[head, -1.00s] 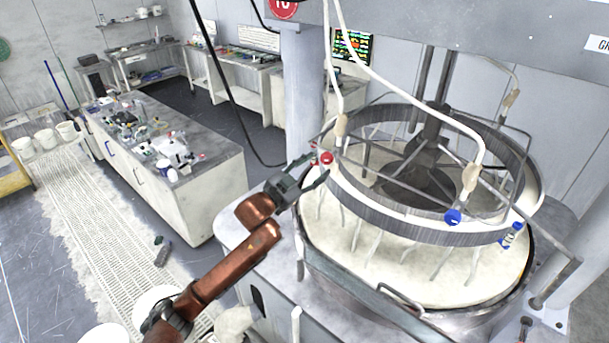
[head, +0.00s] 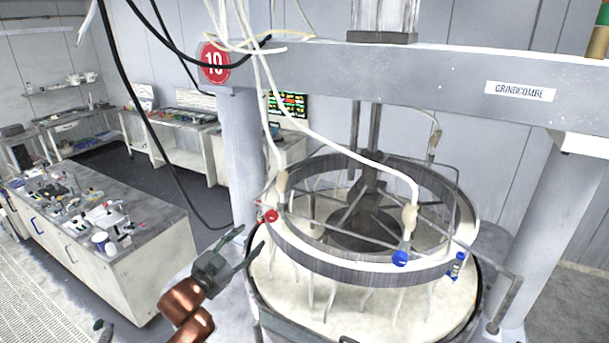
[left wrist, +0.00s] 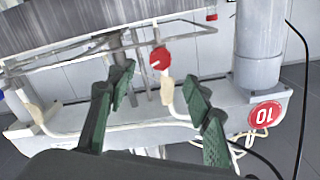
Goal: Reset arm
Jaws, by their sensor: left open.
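My left gripper (head: 246,249) is open and empty in the head view, just left of the polishing machine's ring (head: 330,258). Its copper-coloured arm comes up from the bottom edge. A red knob (head: 270,215) on the ring's left side is beyond the fingertips, and I see no contact. In the left wrist view the open green-padded fingers (left wrist: 160,98) frame the same red knob (left wrist: 160,58), which appears beyond them. A blue knob (head: 401,258) is at the ring's front.
A grey column (head: 243,150) with a red sign marked 10 (head: 214,62) stands behind the gripper. A beam (head: 440,85) crosses above the platen. White hoses and black cables hang down. A cluttered bench (head: 150,265) stands at the left, with floor beside it.

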